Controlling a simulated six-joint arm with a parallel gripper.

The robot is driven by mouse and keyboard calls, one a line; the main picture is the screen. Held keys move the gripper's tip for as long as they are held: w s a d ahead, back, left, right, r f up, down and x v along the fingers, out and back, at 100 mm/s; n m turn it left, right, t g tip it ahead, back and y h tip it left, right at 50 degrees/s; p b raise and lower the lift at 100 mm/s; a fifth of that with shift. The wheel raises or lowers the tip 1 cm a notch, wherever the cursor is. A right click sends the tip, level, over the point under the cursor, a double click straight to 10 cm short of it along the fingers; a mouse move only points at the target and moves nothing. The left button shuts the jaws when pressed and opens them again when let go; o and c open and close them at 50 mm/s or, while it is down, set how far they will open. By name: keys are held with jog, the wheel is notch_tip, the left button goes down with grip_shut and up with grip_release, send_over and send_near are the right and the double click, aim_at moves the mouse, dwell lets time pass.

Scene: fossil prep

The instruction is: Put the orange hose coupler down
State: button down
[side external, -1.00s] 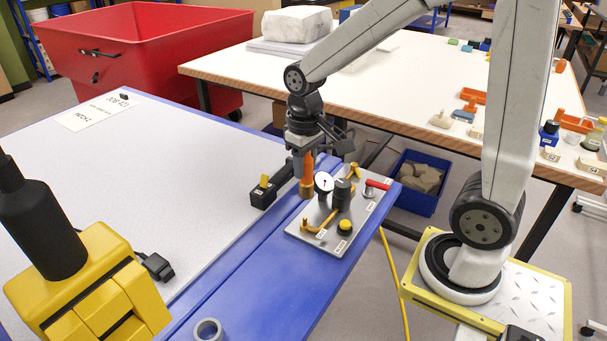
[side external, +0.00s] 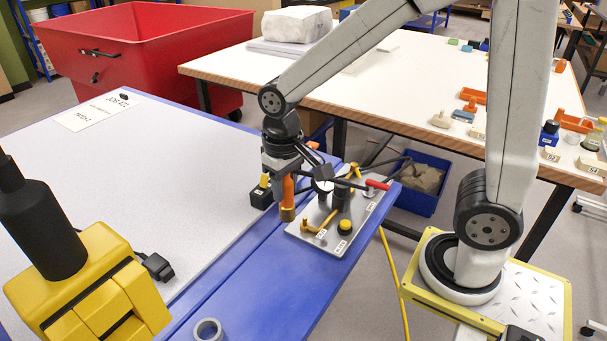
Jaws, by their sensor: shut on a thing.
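The orange hose coupler (side external: 288,194) hangs upright under my gripper (side external: 285,178), which is shut on it. The coupler has an orange body and a brownish lower end. It is over the blue bench edge, left of the metal plate with the gauge and valves. Whether its lower end touches the blue surface cannot be told. My gripper partly hides the small black block with a yellow tab (side external: 263,194) just left of the coupler.
The grey fitting plate (side external: 312,232) carries a red-handled valve (side external: 377,185), a yellow knob (side external: 345,227) and brass pipework. The pale table top (side external: 160,180) on the left is largely clear.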

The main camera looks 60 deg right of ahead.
jog(key=s+a+f, duration=0.2)
jog(key=s+a, duration=0.1)
jog(key=a, duration=0.8)
jog(key=shift+f, duration=0.15)
jog(key=shift+s+a, duration=0.1)
jog(key=shift+f, duration=2.2)
jog(key=shift+f, duration=0.1)
jog(key=shift+f, duration=1.7)
jog(key=shift+f, duration=0.15)
jog(key=shift+c, duration=1.8)
grip_release()
